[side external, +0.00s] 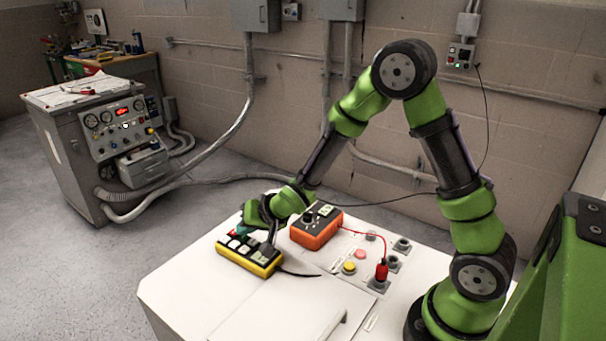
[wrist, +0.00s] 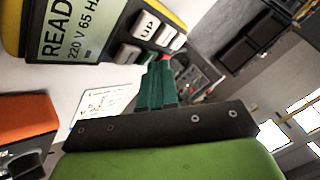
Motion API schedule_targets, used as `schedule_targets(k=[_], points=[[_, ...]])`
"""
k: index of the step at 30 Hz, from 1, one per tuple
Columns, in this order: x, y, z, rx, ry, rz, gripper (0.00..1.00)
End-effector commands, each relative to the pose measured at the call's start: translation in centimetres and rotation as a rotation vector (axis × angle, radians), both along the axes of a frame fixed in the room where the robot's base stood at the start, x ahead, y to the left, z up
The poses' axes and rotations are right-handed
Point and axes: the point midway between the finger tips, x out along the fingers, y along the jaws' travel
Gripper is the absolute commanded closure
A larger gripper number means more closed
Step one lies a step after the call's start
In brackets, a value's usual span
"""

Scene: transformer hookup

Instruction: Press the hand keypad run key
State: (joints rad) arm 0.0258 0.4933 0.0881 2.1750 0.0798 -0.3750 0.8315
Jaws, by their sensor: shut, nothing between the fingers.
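The hand keypad (side external: 246,262), a yellow and black box with pale keys, lies on the white table. In the wrist view the keypad (wrist: 98,50) shows a "READY 220 V 65 Hz" display (wrist: 75,30), a white "UP" key (wrist: 147,27) and a grey key (wrist: 128,54). My gripper (wrist: 160,65) is shut and empty, its green fingertips at the keypad's key end. A small red patch shows by the tips. I cannot tell whether they touch a key. In the side view my gripper (side external: 272,236) is over the keypad. I cannot make out the run key's label.
An orange meter (side external: 316,229) stands close to the right of the keypad. The table's front (side external: 270,315) is clear.

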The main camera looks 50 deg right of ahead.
Motion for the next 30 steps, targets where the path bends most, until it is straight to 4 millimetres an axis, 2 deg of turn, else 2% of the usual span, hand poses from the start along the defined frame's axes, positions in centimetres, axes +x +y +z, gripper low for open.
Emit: schedule_targets(k=[15, 30], points=[[0.0, 0.0, -0.3, 0.000, 0.001, 0.000, 1.00], [-0.1, 0.0, 1.3, -0.001, 0.001, -0.001, 1.00]])
